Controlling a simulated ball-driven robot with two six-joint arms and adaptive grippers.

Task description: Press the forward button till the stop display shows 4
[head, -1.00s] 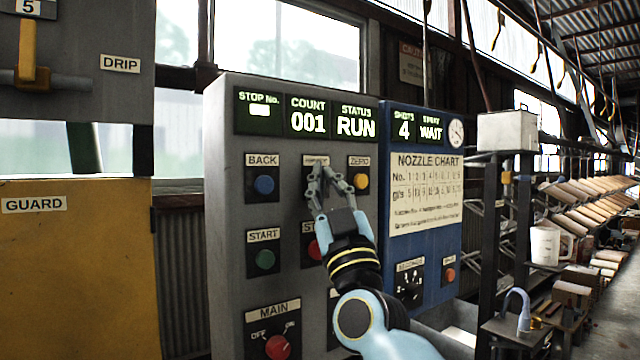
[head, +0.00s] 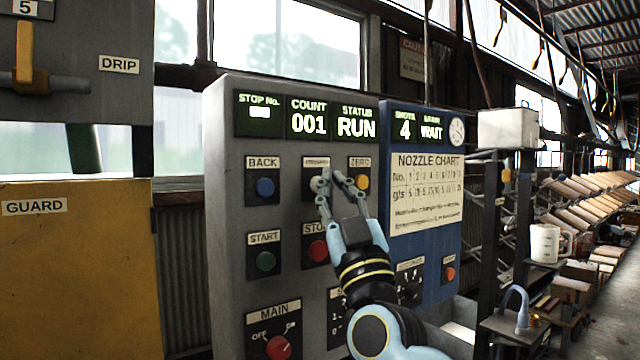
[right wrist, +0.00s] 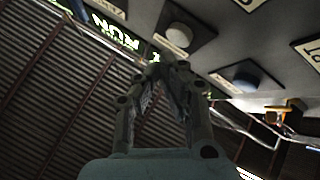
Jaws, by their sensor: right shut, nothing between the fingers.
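The grey control panel (head: 222,220) stands ahead. Its STOP No. display (head: 259,112) shows a small pale bar with no readable digit. The pale forward button (head: 317,184) sits between the blue BACK button (head: 265,187) and the yellow ZERO button (head: 362,182); its label is too blurred to read. My right gripper (head: 338,176) is shut and empty, its tips just right of the forward button and partly in front of it. In the right wrist view the pale button (right wrist: 178,35) shows beyond the fingertips (right wrist: 165,70), seemingly apart. My left gripper is out of view.
Below are the green START button (head: 265,261), a red stop button (head: 317,250) and the red MAIN switch (head: 278,347). COUNT reads 001 and STATUS reads RUN. A blue panel (head: 425,250) with a nozzle chart adjoins on the right. A yellow guard (head: 80,270) stands left.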

